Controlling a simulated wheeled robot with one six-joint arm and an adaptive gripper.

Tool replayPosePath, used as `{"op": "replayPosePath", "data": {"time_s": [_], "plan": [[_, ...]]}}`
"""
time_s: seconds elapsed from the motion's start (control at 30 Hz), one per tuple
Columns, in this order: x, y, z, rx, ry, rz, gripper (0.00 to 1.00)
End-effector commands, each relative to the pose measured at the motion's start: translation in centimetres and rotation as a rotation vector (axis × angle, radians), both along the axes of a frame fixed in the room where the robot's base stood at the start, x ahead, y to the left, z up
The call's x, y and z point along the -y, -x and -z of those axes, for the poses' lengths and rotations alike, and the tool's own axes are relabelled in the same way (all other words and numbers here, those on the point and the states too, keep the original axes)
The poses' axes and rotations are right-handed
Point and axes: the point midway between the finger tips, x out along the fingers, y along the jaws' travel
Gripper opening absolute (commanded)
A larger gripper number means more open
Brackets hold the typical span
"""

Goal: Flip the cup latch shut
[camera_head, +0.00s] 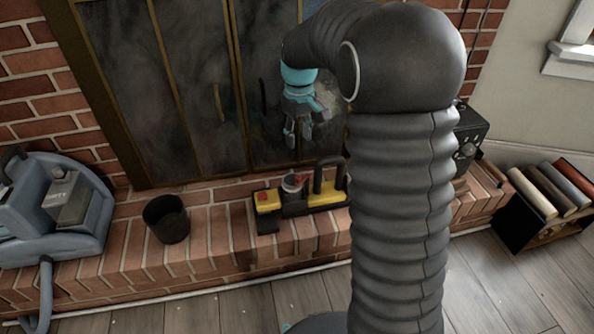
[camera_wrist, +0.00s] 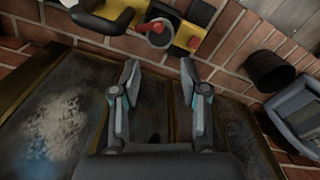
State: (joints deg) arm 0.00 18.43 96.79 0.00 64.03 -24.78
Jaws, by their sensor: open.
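A yellow and black device (camera_head: 327,197) lies on the brick hearth, and it also shows at the top of the wrist view (camera_wrist: 180,30). A small grey cup (camera_head: 292,185) sits on its middle, with a red piece (camera_head: 300,178) at its rim. The cup also appears in the wrist view (camera_wrist: 158,38). I cannot tell which part is the latch or how it stands. My gripper (camera_head: 298,133) is open and empty, above and apart from the device. In the wrist view its two fingers (camera_wrist: 159,74) are spread, with the cup beyond them.
A black bucket (camera_head: 166,219) and a blue-grey machine (camera_head: 62,205) stand to the left. Dark fireplace doors (camera_head: 200,80) rise behind the hearth. A black handle (camera_head: 318,178) stands up on the device. A crate of books (camera_head: 545,200) is at the right.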

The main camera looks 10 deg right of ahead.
Motion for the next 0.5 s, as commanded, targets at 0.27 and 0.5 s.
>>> {"op": "replayPosePath", "data": {"time_s": [0.27,0.5], "plan": [[0.0,-0.8,2.2,-0.016,0.0,-0.014,0.44],[0.0,-0.7,6.4,-0.017,0.0,-0.012,0.44]]}}
